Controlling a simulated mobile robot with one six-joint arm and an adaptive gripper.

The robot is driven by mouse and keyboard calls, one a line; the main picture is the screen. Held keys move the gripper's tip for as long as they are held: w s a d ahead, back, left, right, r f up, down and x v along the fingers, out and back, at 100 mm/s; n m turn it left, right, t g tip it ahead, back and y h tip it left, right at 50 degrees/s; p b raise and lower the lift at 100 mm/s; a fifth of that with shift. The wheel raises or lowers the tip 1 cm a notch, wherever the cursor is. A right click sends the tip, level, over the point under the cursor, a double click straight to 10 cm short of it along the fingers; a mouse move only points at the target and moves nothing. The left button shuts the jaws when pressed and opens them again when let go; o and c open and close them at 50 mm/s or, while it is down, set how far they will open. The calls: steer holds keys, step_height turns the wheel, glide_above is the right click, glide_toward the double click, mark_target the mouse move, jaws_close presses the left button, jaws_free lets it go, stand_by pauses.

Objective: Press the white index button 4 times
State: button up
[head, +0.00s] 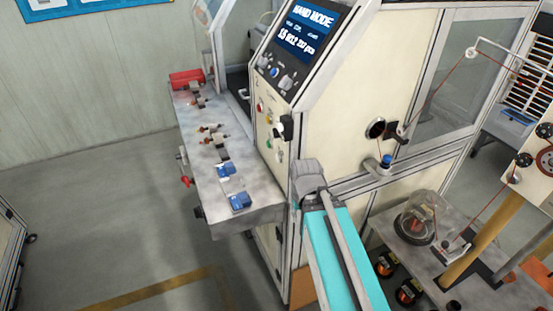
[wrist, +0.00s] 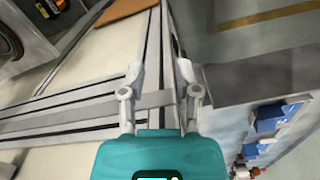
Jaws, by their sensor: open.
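The cream machine cabinet carries a sloped control panel (head: 291,48) with a lit screen reading HAND MODE and several small knobs and buttons below it. I cannot tell for sure which small button is the white index button. My gripper (wrist: 159,80) is open and empty in the wrist view, above the cabinet's grey frame bars. In the head view my gripper (head: 307,170) is below and right of these buttons.
A grey bench (head: 262,212) with blue blocks (head: 239,201), small armature parts and a red box (head: 187,77) stands left of the cabinet. The floor at left is clear.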

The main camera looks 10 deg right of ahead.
jaws_close()
stand_by(1.1)
